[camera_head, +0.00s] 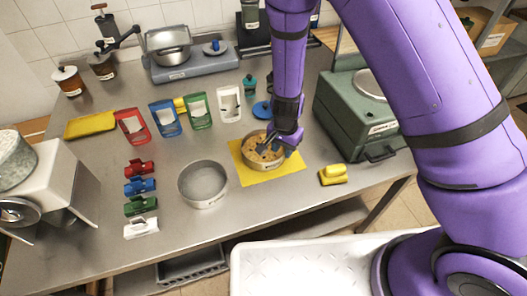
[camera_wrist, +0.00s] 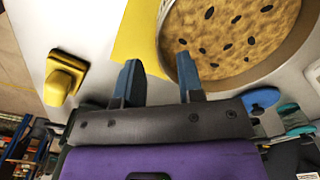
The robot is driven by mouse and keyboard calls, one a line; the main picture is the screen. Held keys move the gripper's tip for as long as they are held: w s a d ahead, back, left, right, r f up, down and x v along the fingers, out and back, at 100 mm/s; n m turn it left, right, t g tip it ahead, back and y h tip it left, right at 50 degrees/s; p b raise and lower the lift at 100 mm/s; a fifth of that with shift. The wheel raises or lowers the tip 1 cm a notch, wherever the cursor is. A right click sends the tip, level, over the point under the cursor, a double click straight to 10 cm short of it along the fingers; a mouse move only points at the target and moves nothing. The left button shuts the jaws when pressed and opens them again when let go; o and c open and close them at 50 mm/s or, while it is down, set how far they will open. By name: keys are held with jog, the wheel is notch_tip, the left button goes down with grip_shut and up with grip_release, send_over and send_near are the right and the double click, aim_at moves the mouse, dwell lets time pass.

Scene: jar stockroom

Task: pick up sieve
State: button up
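A round, light-rimmed vessel (camera_head: 249,166) sits on a yellow mat, holding tan grainy matter with dark pieces; it also shows in the wrist view (camera_wrist: 240,72). A second round vessel (camera_head: 203,201), metal-walled with a plain grey bottom, stands to its left. I cannot tell for sure which is the sieve.
The yellow mat (camera_head: 288,184) lies under the filled vessel. A yellow block-like object (camera_head: 333,175) is to the right, near a green machine (camera_head: 352,112). Coloured scoops or trays (camera_head: 166,118) stand behind, and small coloured clips (camera_head: 140,186) at left. A white tray (camera_head: 300,258) is in front.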

jog(key=shift+f, duration=2)
jog(key=shift+c, duration=0.5)
grip_shut()
jog(key=shift+w+r, duration=0.1)
jog(key=shift+r, duration=0.05)
